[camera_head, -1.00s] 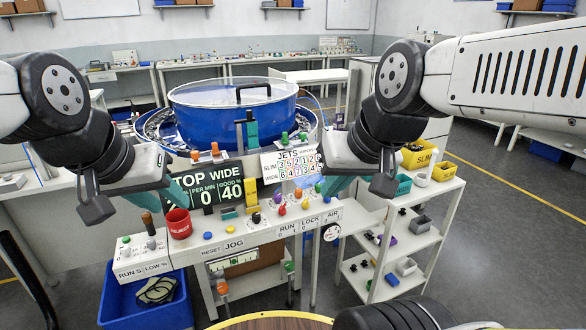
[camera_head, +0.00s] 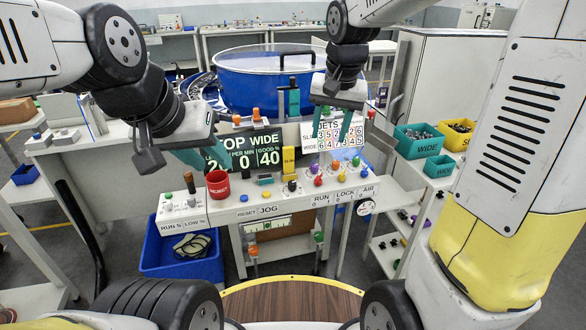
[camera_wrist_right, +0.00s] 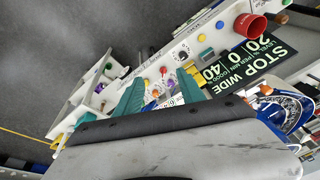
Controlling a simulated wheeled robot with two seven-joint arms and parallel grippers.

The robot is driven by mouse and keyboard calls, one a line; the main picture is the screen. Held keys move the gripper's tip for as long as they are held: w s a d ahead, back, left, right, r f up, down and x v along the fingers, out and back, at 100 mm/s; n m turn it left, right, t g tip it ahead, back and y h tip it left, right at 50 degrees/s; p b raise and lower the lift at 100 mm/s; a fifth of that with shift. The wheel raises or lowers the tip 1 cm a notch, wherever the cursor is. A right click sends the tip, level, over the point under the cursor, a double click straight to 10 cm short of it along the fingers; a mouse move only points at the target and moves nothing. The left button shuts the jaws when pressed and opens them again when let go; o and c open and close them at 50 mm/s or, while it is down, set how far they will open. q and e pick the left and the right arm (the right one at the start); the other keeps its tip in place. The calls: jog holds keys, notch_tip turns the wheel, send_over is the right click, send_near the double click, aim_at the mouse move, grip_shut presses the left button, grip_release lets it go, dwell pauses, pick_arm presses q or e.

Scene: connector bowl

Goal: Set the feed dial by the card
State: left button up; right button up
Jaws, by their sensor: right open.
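The card, headed JETS (camera_head: 352,139), with SLIM and WIDE rows of numbers, stands at the right of the green display (camera_head: 243,150), which reads STOP WIDE and 40. Several coloured knobs line the white console (camera_head: 222,212) below; I cannot tell which is the feed dial. A black knob on a pale round plate (camera_head: 291,187) also shows in the right wrist view (camera_wrist_right: 184,56). My right gripper (camera_head: 333,122) is open and empty, its teal fingers in front of the card and partly covering it.
The blue bowl (camera_head: 262,85) is behind. Green bins (camera_head: 418,142) and a yellow bin (camera_head: 455,136) are at right. A blue crate (camera_head: 182,256) is below.

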jog(key=w+a+f+m+g, duration=0.1)
jog(key=w+a+f+g, duration=0.1)
jog(key=w+a+f, duration=0.5)
jog(key=m, duration=0.1)
send_over(292, 182)
jog(key=shift+g+h, duration=0.3)
jog(key=shift+h, duration=0.1)
notch_tip(292, 182, down, 9)
jog(key=shift+r, duration=0.2)
jog(key=shift+f, duration=4)
grip_shut()
